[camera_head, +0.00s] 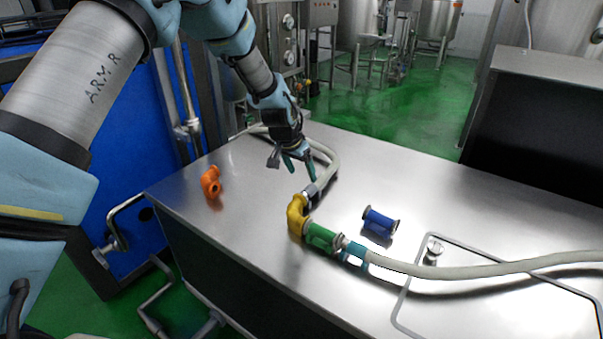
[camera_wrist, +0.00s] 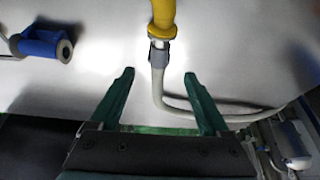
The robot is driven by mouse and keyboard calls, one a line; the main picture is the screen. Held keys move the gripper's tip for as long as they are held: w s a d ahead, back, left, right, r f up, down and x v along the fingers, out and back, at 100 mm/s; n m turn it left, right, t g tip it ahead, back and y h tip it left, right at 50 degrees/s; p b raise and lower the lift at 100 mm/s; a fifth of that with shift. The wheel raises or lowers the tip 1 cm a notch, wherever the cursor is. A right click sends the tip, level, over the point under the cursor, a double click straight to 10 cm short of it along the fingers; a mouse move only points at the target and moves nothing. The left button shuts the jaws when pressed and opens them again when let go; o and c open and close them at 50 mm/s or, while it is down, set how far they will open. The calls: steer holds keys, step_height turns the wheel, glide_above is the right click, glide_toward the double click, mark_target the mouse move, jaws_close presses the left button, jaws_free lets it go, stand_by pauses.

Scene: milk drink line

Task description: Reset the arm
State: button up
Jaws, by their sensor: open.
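My gripper (camera_head: 301,172) is open and empty above the far side of the steel table (camera_head: 250,240). In the wrist view its two green fingers (camera_wrist: 158,88) are spread wide, with a grey hose (camera_wrist: 158,90) and its grey connector showing between and beyond them. A yellow elbow (camera_head: 296,215) lies on the table, joined to that hose at one end and to a green piece (camera_head: 321,237) at the other. The yellow elbow also shows at the top of the wrist view (camera_wrist: 163,18). My gripper appears apart from the hose.
An orange elbow (camera_head: 210,182) stands at the table's left. A blue spool-shaped piece (camera_head: 378,222) lies right of the yellow elbow. A long pale hose (camera_head: 480,270) with a teal connector (camera_head: 354,252) runs to the right edge. Steel tanks (camera_head: 357,25) stand behind on the green floor.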

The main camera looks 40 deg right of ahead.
stand_by(0.3)
steer(key=w+a+r+n+y, duration=0.1)
steer(key=w+a+r+n, duration=0.15)
steer(key=a, duration=0.75)
steer(key=w+a+r+n+t, duration=0.15)
steer(key=w+a+r, duration=0.25)
steer(key=a, duration=0.5)
steer(key=w+a+r+n+g+y, duration=0.1)
steer(key=w+a+r+n, duration=0.15)
steer(key=a, duration=0.75)
steer(key=s+a+r+n, duration=0.1)
steer(key=s+a+n, duration=0.1)
steer(key=a, duration=0.6)
steer(key=s+a+r+n+y, duration=0.1)
steer(key=s+a+r+n, duration=0.1)
steer(key=s+a, duration=0.3)
steer(key=s+a+r+n+y, duration=0.1)
steer(key=s+a+r+n, duration=0.1)
steer(key=a, duration=1)
steer(key=shift+s+a+n, duration=0.25)
steer(key=shift+s+n, duration=0.4)
steer(key=shift+s, duration=0.1)
